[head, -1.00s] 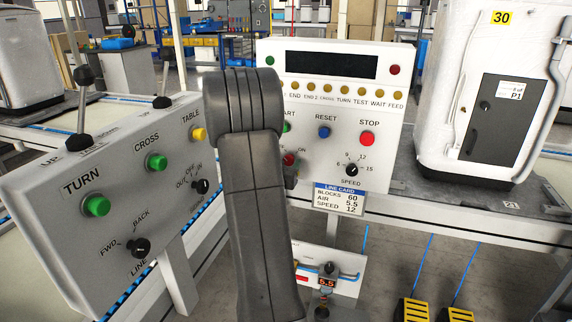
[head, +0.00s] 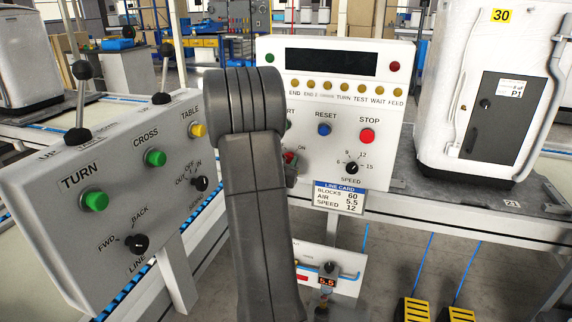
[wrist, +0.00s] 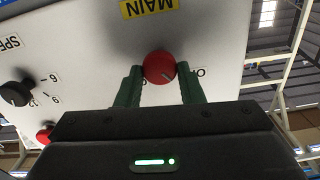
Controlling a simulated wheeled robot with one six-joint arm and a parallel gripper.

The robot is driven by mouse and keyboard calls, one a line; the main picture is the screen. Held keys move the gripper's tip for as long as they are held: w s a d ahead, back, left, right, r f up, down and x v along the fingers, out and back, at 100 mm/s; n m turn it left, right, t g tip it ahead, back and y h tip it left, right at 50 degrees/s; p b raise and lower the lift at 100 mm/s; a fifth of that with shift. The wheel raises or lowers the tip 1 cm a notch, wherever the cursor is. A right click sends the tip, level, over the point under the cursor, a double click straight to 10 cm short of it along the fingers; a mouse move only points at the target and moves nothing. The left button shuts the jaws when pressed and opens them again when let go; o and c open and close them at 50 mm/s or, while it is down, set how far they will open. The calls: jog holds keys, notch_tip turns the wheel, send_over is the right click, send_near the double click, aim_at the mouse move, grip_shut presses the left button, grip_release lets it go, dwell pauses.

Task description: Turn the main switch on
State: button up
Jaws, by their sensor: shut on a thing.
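The main switch is a round red knob (wrist: 159,67) with a pale mark, below a yellow MAIN label (wrist: 149,6) that appears upside down in the wrist view. My gripper (wrist: 160,78) is shut on this knob, with one green finger on each side of it. An ON label (wrist: 198,73) sits beside the right finger. In the head view, part of the red switch (head: 289,157) shows just right of my arm, on the white control panel (head: 390,110). My arm hides most of the gripper there.
The same panel has a blue RESET button (head: 324,130), a red STOP button (head: 367,136) and a SPEED dial (head: 352,168). A grey TURN/CROSS box (head: 75,245) with upright levers stands close on the left. Yellow pedals (head: 413,310) are on the floor.

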jog(key=m+b, duration=0.4)
jog(key=shift+f, duration=0.25)
jog(key=m+b, duration=0.4)
jog(key=shift+d+m, duration=0.1)
jog(key=shift+m, duration=0.3)
jog(key=m+b, duration=0.3)
jog(key=m, duration=0.1)
jog(key=shift+f+m+b, duration=0.1)
jog(key=shift+m+b, duration=1.35)
jog(key=shift+m, duration=0.65)
jog(key=o, duration=0.9)
jog(key=shift+o, duration=0.2)
jog(key=shift+s, duration=0.15)
